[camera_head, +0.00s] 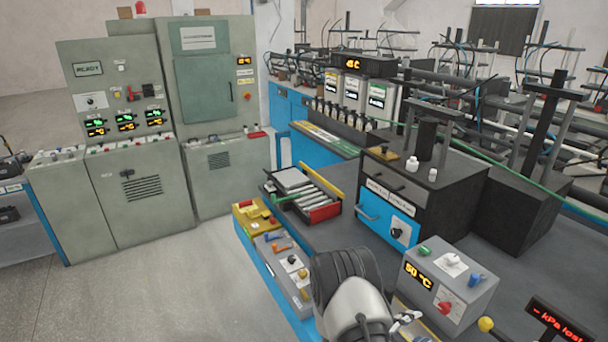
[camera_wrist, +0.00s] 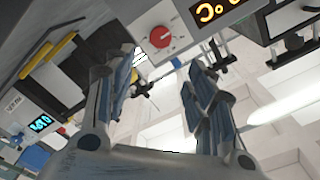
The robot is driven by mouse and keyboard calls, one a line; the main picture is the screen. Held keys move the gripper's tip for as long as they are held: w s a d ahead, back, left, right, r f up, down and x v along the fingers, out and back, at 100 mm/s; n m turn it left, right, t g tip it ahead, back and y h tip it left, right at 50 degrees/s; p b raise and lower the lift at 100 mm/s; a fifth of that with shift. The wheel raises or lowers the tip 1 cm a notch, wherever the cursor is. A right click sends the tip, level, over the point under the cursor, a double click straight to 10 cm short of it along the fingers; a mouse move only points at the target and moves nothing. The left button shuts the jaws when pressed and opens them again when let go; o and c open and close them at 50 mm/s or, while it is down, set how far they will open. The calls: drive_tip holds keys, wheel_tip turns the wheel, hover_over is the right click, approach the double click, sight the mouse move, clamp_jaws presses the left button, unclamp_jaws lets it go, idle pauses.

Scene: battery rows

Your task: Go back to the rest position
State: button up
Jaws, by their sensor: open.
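My gripper (camera_wrist: 158,80) shows in the wrist view with its two dark blue-grey fingers spread apart. It is open, and nothing is between the fingers. Beyond the fingers is a red round knob (camera_wrist: 160,37) on a pale panel with an orange display (camera_wrist: 218,10). The knob looks apart from both fingers. In the head view my arm reaches in at the bottom centre, over the front of the bench; the fingers cannot be made out clearly there.
A grey control box (camera_head: 475,262) with a "50 °C" display stands right of my arm. A grey switch strip (camera_head: 283,275) lies to its left. A black-and-blue unit (camera_head: 440,185) and a tray of bars (camera_head: 330,191) stand behind. Open floor (camera_head: 150,290) lies left.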

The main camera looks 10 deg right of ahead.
drive_tip(key=s+r+m+g+y+b, duration=0.15)
drive_tip(key=s+r+m+g, duration=0.35)
drive_tip(key=s+r+m, duration=0.5)
drive_tip(key=s+r+m+g+y, duration=0.3)
drive_tip(key=r+m+g, duration=0.35)
drive_tip(key=m, duration=0.85)
drive_tip(key=s+a+r+m+t+y, duration=0.2)
drive_tip(key=s+a+m+t+y, duration=0.1)
drive_tip(key=a+m, duration=0.4)
drive_tip(key=s+a+r+m+t+y+b, duration=0.1)
drive_tip(key=s+a+r+m+t+y, duration=0.2)
drive_tip(key=m, duration=0.6)
drive_tip(key=s+a+r+m+t+y, duration=0.3)
drive_tip(key=a+m+y, duration=0.3)
drive_tip(key=a, duration=0.4)
drive_tip(key=shift+s+a+r+m+t+b, duration=0.15)
drive_tip(key=shift+s+a+m+t+b, duration=0.2)
drive_tip(key=shift+m, duration=0.55)
